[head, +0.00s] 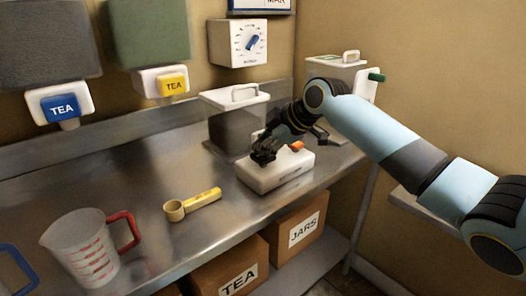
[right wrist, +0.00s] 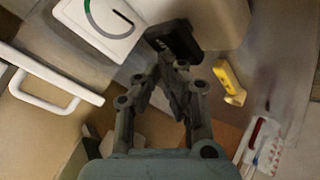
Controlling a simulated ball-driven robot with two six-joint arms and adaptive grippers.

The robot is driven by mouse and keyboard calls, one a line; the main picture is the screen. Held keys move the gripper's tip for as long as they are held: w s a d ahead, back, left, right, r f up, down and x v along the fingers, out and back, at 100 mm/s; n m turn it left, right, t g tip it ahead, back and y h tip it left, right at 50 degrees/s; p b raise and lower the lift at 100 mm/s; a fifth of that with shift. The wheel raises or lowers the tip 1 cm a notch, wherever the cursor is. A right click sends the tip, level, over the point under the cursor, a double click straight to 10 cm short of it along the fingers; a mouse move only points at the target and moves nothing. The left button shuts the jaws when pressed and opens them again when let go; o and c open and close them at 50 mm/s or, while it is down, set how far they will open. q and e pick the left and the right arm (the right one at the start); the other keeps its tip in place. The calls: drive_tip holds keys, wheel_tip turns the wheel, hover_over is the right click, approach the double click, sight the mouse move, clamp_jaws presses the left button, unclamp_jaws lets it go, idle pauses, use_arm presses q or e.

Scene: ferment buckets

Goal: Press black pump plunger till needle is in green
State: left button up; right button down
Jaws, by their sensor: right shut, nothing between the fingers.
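A white box-shaped unit (head: 275,176) with an orange part (head: 296,146) stands on the metal counter. My right gripper (head: 264,154) is over its left end, shut with nothing held; whether it touches the unit is unclear. In the right wrist view the gripper's fingers (right wrist: 175,70) come together near a black block, which I cannot tell apart as plunger or fingertip. A white gauge plate (right wrist: 104,22) with a dark arc and a green section lies at the top left there; the needle's reading is not clear. The black plunger is not clearly visible in the head view. My left gripper is out of view.
A lidded bucket (head: 236,133) stands behind the unit, another (head: 336,70) to the right. A dial timer (head: 238,42) hangs on the wall.

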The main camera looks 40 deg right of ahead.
sight(261, 155)
drive_tip(key=shift+s+f+b, duration=0.1)
drive_tip(key=shift+f+b, duration=0.35)
drive_tip(key=shift+f, duration=0.5)
idle(0.4)
idle(0.3)
drive_tip(key=shift+r+p, duration=1.95)
drive_tip(key=shift+r, duration=0.2)
wheel_tip(261, 155, up, 5)
drive_tip(key=p, duration=0.4)
idle(1.0)
